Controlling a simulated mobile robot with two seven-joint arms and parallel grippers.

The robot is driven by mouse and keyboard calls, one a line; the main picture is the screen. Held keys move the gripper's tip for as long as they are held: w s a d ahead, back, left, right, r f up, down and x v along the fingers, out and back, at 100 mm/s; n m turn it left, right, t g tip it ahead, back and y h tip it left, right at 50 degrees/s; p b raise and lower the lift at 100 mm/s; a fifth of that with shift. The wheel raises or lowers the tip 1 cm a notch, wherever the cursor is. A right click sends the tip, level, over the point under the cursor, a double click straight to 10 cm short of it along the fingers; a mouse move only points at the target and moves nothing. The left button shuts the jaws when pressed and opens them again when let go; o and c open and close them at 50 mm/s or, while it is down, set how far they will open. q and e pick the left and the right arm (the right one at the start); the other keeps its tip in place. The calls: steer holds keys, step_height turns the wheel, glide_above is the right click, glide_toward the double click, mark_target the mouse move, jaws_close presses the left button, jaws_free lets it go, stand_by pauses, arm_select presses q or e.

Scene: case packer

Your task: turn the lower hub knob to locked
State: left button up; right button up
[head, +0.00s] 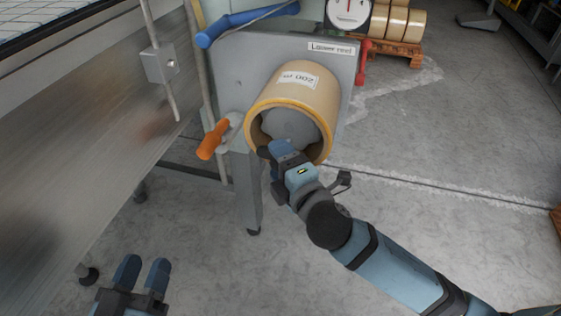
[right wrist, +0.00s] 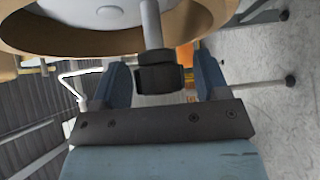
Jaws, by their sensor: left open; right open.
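The lower hub knob (right wrist: 158,76) is a dark ribbed knob on a light grey shaft (right wrist: 151,25). In the right wrist view it sits between the two blue fingers of my open right gripper (right wrist: 163,82), with a gap on each side. In the head view my right gripper (head: 274,155) is in front of the grey hub (head: 287,124) in the core of the tan roll (head: 305,84), and it mostly hides the knob. My left gripper (head: 141,272) is open and empty above the floor at lower left. Any lock marking on the knob is not readable.
A plate (head: 230,62) with a "Lower reel" label (head: 331,47) stands behind the roll. An orange handle (head: 213,140) sticks out left of the roll. A blue bar (head: 247,22) is above. A metal cabinet side (head: 90,130) fills the left.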

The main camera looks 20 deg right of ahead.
steer(key=c, duration=0.9)
steer(key=shift+r+p, duration=0.1)
steer(key=shift+p, duration=0.3)
